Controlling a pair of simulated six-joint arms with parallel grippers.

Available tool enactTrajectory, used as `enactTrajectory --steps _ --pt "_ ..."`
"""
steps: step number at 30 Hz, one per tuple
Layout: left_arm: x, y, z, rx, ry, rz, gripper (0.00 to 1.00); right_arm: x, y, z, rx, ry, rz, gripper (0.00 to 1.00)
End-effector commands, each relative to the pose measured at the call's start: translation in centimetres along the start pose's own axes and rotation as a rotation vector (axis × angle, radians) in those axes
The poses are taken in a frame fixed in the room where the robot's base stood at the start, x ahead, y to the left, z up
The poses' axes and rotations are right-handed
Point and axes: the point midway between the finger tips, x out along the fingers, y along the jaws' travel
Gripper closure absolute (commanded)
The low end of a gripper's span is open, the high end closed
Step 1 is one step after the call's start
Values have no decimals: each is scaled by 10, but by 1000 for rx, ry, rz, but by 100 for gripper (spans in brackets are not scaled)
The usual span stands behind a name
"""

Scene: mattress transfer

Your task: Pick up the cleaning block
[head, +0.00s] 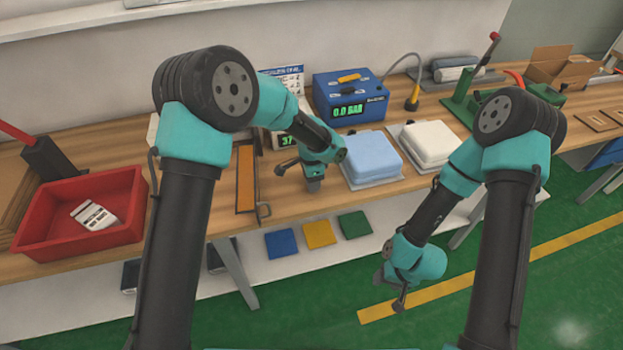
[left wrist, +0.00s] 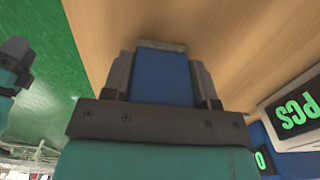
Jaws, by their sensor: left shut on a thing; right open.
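The cleaning block is a blue block (left wrist: 163,76) with a pale grey strip at its far end, seen between the two dark fingers of my left gripper (left wrist: 163,85) in the left wrist view. My left gripper is shut on it, over the wooden bench top. In the head view my left gripper (head: 313,184) points down in the middle of the bench, left of the light blue pad; the block cannot be made out there. My right gripper (head: 389,290) is open and empty, hanging in front of the bench over the green floor.
A light blue pad (head: 371,158) and a white pad (head: 430,143) lie right of my left gripper. A blue pressure box (head: 350,97) stands behind. A red bin (head: 80,213) holding a white item is at left. Blue, yellow and green squares lie on the lower shelf.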

Motion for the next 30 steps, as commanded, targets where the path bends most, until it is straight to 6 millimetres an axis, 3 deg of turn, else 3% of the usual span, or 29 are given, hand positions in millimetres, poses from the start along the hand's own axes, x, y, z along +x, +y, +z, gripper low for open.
enactTrajectory --steps 13,20,30 --pt "-37 2 0 1 0 -1 72 0 0 0 0 0 0 45" --pt "-39 35 10 4 0 -1 72 0 0 0 0 0 0 45" --pt "-46 111 32 5 -1 0 72 0 0 0 0 0 0 45"
